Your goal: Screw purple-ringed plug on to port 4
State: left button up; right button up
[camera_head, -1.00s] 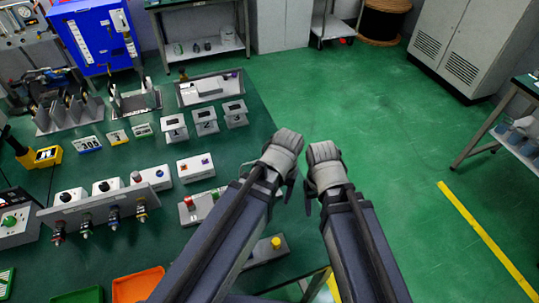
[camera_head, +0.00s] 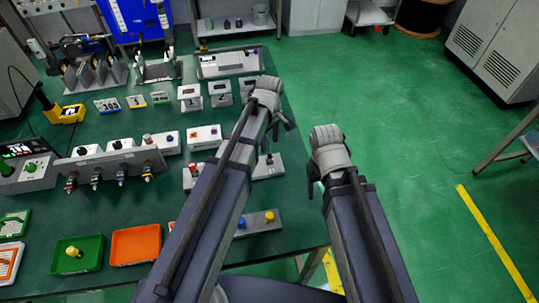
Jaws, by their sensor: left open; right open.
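A grey panel (camera_head: 110,168) on the left of the green table carries a row of several metal connectors, with coloured rings too small to identify surely. The third connector (camera_head: 122,175) looks bluish or purple; the rightmost connector (camera_head: 148,171) looks yellowish. I cannot tell which is the purple-ringed plug, and no port marked 4 is readable. My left gripper (camera_head: 285,117) is open above the table's right side, near the numbered stands and apart from the panel. My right gripper (camera_head: 314,180) is open and empty past the table's right edge, above the floor.
Numbered grey stands (camera_head: 191,103) and a long grey device (camera_head: 228,63) stand at the table's back right. A green tray (camera_head: 92,262) and an orange tray (camera_head: 122,258) lie at the front. A yellow meter (camera_head: 66,115) is at left. Open floor (camera_head: 410,140) lies right.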

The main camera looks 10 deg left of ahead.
aim_at(270, 153)
pick_arm(q)
notch_tip(270, 153, down, 7)
jog(key=b, duration=0.6)
pick_arm(e)
notch_tip(270, 153, down, 7)
jog(key=shift+f, duration=0.1)
pick_arm(q)
grip_shut()
